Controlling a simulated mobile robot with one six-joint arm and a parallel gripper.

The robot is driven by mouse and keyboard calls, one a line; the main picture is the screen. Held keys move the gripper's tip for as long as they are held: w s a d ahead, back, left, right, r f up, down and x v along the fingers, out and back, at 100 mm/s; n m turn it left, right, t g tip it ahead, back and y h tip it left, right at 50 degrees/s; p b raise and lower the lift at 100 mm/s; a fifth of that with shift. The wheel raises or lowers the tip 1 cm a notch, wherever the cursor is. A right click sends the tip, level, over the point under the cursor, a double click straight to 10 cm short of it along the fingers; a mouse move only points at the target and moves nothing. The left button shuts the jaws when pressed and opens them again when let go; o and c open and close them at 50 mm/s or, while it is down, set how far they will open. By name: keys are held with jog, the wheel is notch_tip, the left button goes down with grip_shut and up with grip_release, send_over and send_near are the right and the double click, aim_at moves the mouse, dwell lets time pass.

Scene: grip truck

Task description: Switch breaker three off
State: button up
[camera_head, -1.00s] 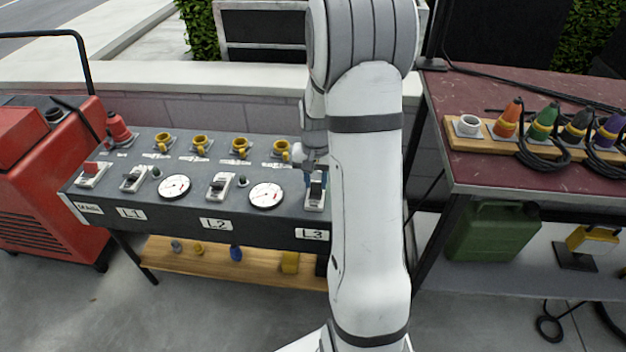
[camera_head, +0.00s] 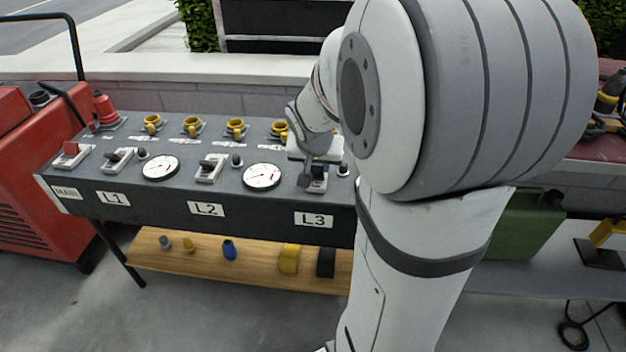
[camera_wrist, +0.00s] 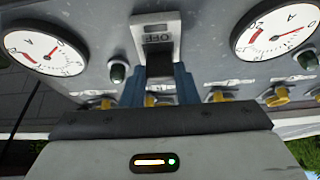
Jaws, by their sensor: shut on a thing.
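Breaker three (camera_head: 319,186), above the L3 label (camera_head: 314,219), sits on the sloping top of the dark panel, partly hidden by my gripper. My gripper (camera_head: 308,172) is down at this breaker. In the wrist view the same breaker (camera_wrist: 153,22) is a pale plate with a dark lever (camera_wrist: 158,62) and an OFF mark (camera_wrist: 158,38) showing beside it. The blue fingers of my gripper (camera_wrist: 158,84) are on either side of the lever, shut on it.
Breakers for MAIN (camera_head: 71,155), L1 (camera_head: 117,160) and L2 (camera_head: 210,168) stand to the left, with round gauges (camera_head: 262,176) between. Yellow sockets (camera_head: 235,128) line the back. A red machine (camera_head: 30,190) stands at left; my arm hides much of the right.

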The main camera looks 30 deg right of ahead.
jog(key=shift+s+a+f+t+h+b, duration=0.3)
jog(key=shift+t+b, duration=0.3)
jog(key=shift+b, duration=1.5)
jog(key=shift+s+a+f+t+h+b, duration=0.15)
jog(key=shift+t+h+b, duration=0.35)
jog(key=shift+b, duration=1.6)
jog(key=shift+s+a+r+t+h+b, duration=0.15)
jog(key=shift+t+h+b, duration=0.15)
jog(key=shift+t+b, duration=0.55)
jog(key=shift+s+t+b, duration=0.2)
jog(key=shift+t+b, duration=0.05)
jog(key=shift+b, duration=0.1)
jog(key=shift+a+t+h, duration=0.1)
jog(key=shift+t+h, duration=0.2)
jog(key=shift+h, duration=0.1)
jog(key=o, duration=1)
jog(key=shift+s+f, duration=0.1)
jog(key=shift+f, duration=0.1)
notch_tip(320, 180, up, 10)
jog(key=p, duration=0.5)
jog(key=shift+p, duration=0.35)
